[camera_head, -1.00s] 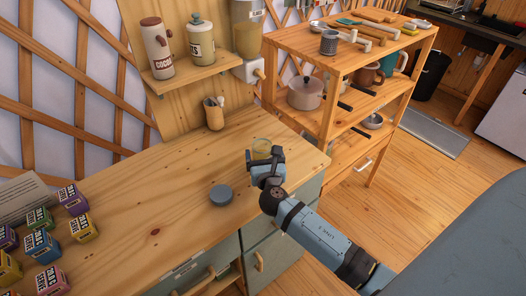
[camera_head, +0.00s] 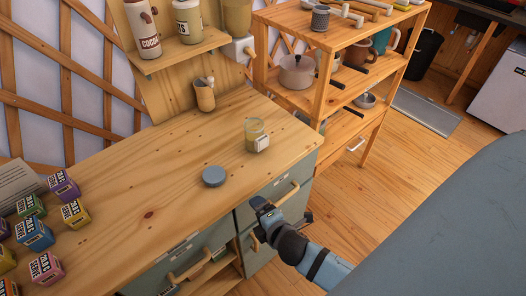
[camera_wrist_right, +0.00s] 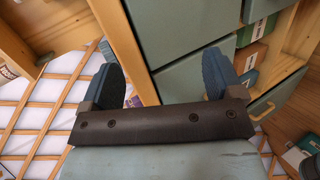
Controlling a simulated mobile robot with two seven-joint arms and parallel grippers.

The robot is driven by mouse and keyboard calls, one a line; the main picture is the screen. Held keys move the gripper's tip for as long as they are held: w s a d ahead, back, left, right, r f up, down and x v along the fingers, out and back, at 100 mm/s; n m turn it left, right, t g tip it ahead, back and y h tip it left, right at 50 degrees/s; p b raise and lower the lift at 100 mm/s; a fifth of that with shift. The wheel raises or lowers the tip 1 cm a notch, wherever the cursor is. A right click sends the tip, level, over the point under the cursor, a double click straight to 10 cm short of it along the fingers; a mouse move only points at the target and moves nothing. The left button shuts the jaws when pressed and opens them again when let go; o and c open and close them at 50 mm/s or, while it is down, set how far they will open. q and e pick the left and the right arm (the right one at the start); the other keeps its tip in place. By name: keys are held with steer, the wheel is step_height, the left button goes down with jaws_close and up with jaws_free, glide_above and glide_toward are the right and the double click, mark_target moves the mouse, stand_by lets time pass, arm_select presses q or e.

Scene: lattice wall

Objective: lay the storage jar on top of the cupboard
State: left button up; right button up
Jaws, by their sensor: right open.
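The storage jar (camera_head: 256,135), a squat glass jar with yellowish contents and a pale label, stands upright on the wooden top of the cupboard (camera_head: 150,185), near its right end. Its top looks open. A round grey lid (camera_head: 213,176) lies on the top to its left. My right gripper (camera_head: 278,212) is in front of the cupboard's drawers, below and apart from the jar. In the right wrist view its two fingers (camera_wrist_right: 165,78) are spread with nothing between them, and the green cupboard fronts show beyond. My left gripper is not in view.
Several coloured small boxes (camera_head: 70,213) stand at the left of the top. A wooden rack (camera_head: 320,90) with a pot stands at the right.

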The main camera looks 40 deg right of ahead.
steer(key=s+a+f+m+g+y, duration=0.1)
steer(key=s+a+f+m+y, duration=0.35)
steer(key=s+m, duration=0.65)
steer(key=w+r+m+p, duration=0.3)
steer(key=r+p, duration=0.2)
steer(key=shift+a, duration=0.15)
steer(key=shift+r, duration=0.2)
stand_by(0.3)
